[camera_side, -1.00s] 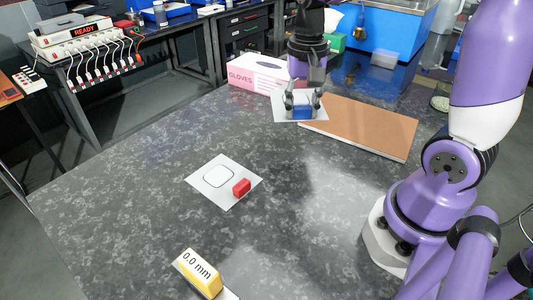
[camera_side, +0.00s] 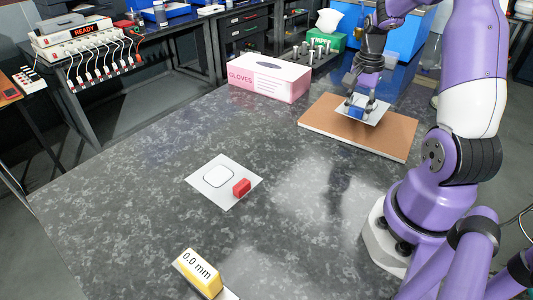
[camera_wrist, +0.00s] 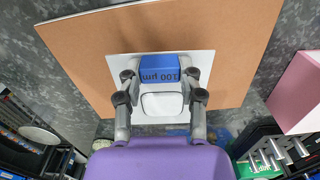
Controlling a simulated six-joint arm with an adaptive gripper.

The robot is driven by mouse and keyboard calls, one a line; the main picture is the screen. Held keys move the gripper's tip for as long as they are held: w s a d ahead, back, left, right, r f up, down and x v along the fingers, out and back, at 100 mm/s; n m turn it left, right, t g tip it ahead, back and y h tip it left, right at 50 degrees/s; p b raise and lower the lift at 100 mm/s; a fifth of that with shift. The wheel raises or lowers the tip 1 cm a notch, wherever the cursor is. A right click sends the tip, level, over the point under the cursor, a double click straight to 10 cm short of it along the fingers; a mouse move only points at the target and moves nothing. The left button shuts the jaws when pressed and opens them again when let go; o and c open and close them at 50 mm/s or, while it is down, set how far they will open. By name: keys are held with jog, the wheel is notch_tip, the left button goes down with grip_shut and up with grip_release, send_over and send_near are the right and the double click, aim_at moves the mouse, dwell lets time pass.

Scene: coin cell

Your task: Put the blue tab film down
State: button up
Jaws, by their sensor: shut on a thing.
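The blue tab film is a white square sheet (camera_side: 374,108) with a blue tab (camera_side: 356,113) on it. My gripper (camera_side: 360,105) is shut on the blue tab and holds the film over the brown board (camera_side: 330,127). In the wrist view the blue tab (camera_wrist: 160,70) reads "100 µm" and sits between my fingers (camera_wrist: 160,82). The white sheet (camera_wrist: 205,62) lies around it, with a rounded white square marked on it. I cannot tell whether the film touches the board or hangs just above it.
A film with a red tab (camera_side: 242,187) lies mid-table. A yellow tab marked "0.0 mm" (camera_side: 202,270) is at the front edge. A pink glove box (camera_side: 268,78) stands behind the board to the left. The table between is clear.

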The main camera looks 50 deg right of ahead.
aim_at(356, 116)
jog(key=shift+f, duration=1.75)
jog(key=shift+f, duration=0.15)
jog(key=o, duration=0.9)
jog(key=shift+o, duration=0.2)
